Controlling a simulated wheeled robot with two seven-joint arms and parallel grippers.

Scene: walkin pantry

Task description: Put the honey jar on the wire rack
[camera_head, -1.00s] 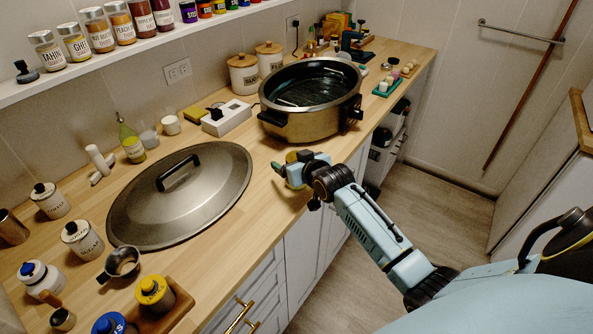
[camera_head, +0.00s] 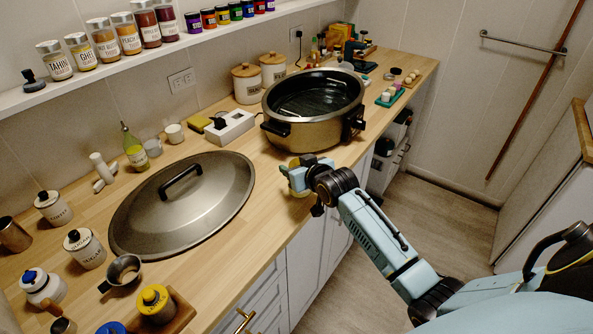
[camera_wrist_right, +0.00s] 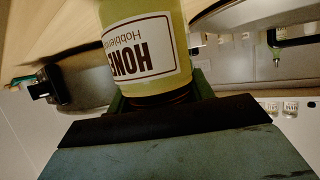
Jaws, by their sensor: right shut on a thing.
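The honey jar (camera_wrist_right: 143,50) has yellow contents, a white HONEY label and a dark lid; it fills the upper middle of the right wrist view, label upside down there. My right gripper (camera_wrist_right: 160,100) is shut on it around the lid end. In the head view my right gripper (camera_head: 296,176) is over the counter's front edge, just in front of the roaster; only a yellowish bit of the jar (camera_head: 292,163) shows there. The wire rack (camera_head: 312,98) appears as dark bars inside the open roaster, partly hidden by its rim. My left gripper is not in view.
The roaster (camera_head: 285,138) has raised walls and black side handles. Its large domed lid (camera_head: 215,200) lies on the counter at left. A white box (camera_head: 230,127) and canisters (camera_head: 247,86) stand behind. Bare counter (camera_head: 262,185) shows between lid and gripper.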

